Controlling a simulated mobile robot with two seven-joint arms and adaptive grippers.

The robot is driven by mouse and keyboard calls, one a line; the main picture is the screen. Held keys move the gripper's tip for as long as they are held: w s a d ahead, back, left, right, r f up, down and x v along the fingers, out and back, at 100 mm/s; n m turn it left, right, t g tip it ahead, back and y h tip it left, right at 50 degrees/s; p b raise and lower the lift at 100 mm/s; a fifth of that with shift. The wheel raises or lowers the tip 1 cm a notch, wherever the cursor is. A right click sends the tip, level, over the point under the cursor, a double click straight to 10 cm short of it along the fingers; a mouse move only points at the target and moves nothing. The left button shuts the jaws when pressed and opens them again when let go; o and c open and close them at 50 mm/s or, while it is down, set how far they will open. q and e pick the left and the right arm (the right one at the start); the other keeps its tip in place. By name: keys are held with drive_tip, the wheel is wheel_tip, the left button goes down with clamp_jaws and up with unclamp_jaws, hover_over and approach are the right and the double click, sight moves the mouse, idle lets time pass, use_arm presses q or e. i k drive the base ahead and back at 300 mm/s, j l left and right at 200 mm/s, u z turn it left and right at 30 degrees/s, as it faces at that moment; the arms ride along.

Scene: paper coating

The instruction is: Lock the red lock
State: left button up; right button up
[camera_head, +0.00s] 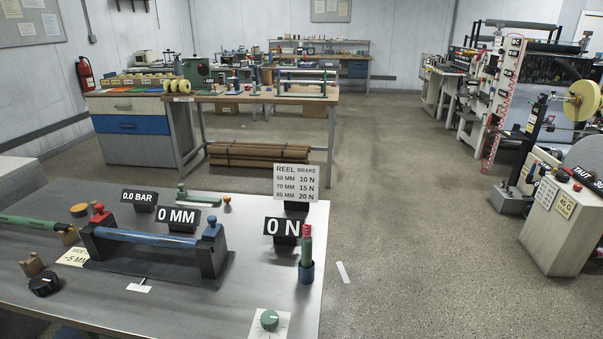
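A small red knob-like part (99,212) sits on top of the left black post of a roller stand (214,258) on the near table; it seems to be the red lock. A blue roller (146,237) lies across the stand between its two posts. A matching blue knob (211,227) tops the right post. Whether the red lock is open or closed cannot be told at this size. Neither of my grippers is in view.
The grey near table (285,265) also bears a green bar (30,222) at left, a black knob (44,283), a green dial (269,320) and a red-topped green handle (306,252) in a blue holder. Black signs (178,217) stand behind the roller.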

sight(102, 215)
drive_tip(key=u, duration=1.35)
drive_tip(key=i+j, duration=0.15)
drive_tip(key=j, duration=0.25)
drive_tip(key=i+j, duration=0.15)
drive_tip(key=j, duration=0.25)
drive_tip(key=i+j, duration=0.15)
drive_tip(key=j, duration=0.25)
drive_tip(key=i+j+u, duration=0.1)
drive_tip(key=j, duration=0.3)
drive_tip(key=i+j, duration=0.2)
drive_tip(key=j, duration=0.2)
